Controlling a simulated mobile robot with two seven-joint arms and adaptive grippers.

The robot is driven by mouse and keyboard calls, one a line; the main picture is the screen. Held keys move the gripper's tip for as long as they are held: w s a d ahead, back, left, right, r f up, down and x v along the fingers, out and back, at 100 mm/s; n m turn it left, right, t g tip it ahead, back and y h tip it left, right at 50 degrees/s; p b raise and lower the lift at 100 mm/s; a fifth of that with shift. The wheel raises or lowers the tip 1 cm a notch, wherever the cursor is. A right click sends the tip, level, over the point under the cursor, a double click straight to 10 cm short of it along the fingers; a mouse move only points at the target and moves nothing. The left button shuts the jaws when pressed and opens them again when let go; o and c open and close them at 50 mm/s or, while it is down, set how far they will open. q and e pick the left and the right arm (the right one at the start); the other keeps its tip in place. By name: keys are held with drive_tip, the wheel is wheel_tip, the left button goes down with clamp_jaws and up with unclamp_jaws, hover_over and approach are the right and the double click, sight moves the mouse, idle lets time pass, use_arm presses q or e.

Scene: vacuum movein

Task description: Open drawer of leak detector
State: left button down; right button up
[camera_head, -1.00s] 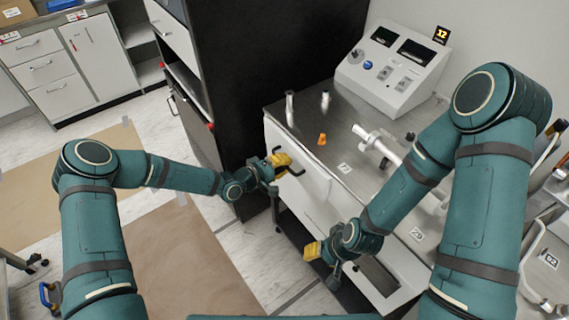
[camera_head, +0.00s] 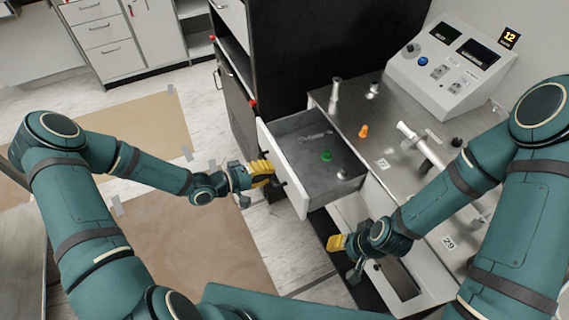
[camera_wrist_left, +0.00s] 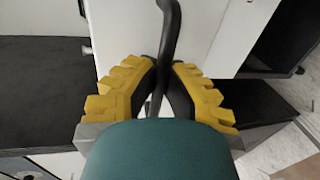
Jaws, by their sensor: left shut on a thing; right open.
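The leak detector's drawer (camera_head: 320,158) is pulled out to the left from under the steel top of the leak detector (camera_head: 420,130). My left gripper (camera_head: 268,172) is at the outer side of the white drawer front (camera_head: 280,165). In the left wrist view the yellow-padded fingers (camera_wrist_left: 160,90) are shut on the dark curved handle (camera_wrist_left: 168,35). My right gripper (camera_head: 345,255) is open and empty, low in front of the cabinet, right of the drawer.
A control box (camera_head: 450,70) with two displays stands at the back of the steel top. An orange piece (camera_head: 363,131) and metal tube parts lie on the top. A tall black cabinet (camera_head: 310,50) stands behind the drawer. Brown floor sheets (camera_head: 190,250) lie to the left.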

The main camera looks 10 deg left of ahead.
use_arm(q)
drive_tip(key=shift+f+v, duration=0.2)
drive_tip(key=shift+v, duration=0.9)
drive_tip(key=c, duration=1)
unclamp_jaws()
drive_tip(key=shift+a, duration=0.1)
drive_tip(key=v, duration=1.2)
drive_tip(key=shift+f, duration=0.1)
